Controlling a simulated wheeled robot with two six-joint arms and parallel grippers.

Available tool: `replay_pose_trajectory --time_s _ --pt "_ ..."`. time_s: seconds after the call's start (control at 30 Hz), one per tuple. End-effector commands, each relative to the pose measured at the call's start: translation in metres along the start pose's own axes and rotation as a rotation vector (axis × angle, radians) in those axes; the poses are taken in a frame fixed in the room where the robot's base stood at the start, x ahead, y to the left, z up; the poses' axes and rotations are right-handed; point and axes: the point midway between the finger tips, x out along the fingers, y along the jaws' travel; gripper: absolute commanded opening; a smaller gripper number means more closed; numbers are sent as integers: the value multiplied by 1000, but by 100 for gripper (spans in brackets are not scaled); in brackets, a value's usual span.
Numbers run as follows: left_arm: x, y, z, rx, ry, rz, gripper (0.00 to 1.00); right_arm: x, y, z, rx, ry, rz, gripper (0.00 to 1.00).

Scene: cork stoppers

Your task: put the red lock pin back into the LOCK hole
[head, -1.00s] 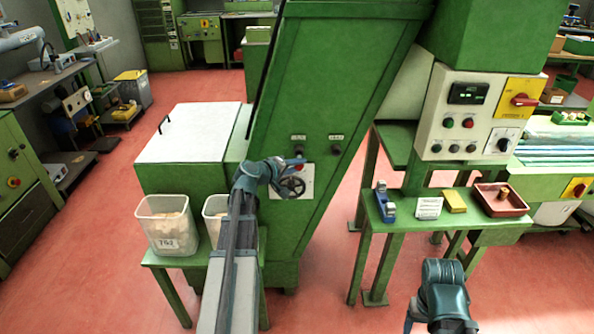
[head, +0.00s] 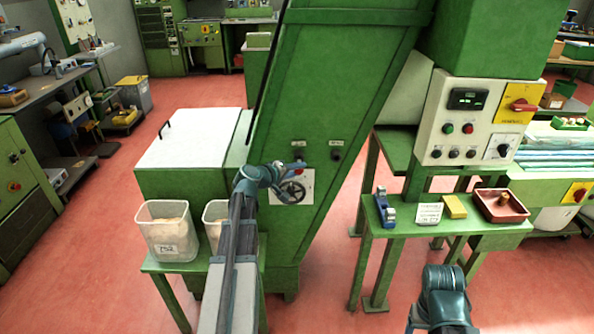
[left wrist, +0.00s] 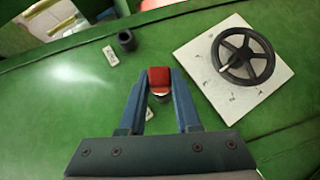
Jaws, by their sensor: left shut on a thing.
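The red lock pin (left wrist: 159,78) is between the blue fingertips of my left gripper (left wrist: 160,84), which is shut on it. In the left wrist view its metal part lies toward a dark round hole (left wrist: 163,98), mostly hidden behind it. I cannot tell whether the pin's tip is in that hole. A small label (left wrist: 149,114) is beside the hole, its text unreadable. A second hole (left wrist: 126,40) is open, with its own label (left wrist: 110,56). In the head view my left gripper (head: 297,166) is just below the left hole (head: 298,155); the right hole (head: 336,155) is apart.
A black handwheel (head: 293,192) on a white plate is close beside my left gripper. Clear bins (head: 168,240) stand below my left arm. A shelf (head: 385,234) at right holds a red tray (head: 500,218), a yellow block (head: 455,206) and a blue tool (head: 384,207).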

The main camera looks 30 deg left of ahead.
Motion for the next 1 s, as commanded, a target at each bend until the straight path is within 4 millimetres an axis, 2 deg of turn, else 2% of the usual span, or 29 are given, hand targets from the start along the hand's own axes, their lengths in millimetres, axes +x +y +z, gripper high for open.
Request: replay_pose_trajectory --time_s 1.0 --pt "7 0 -7 0 0 0 0 0 0 0 0 0 0 71"
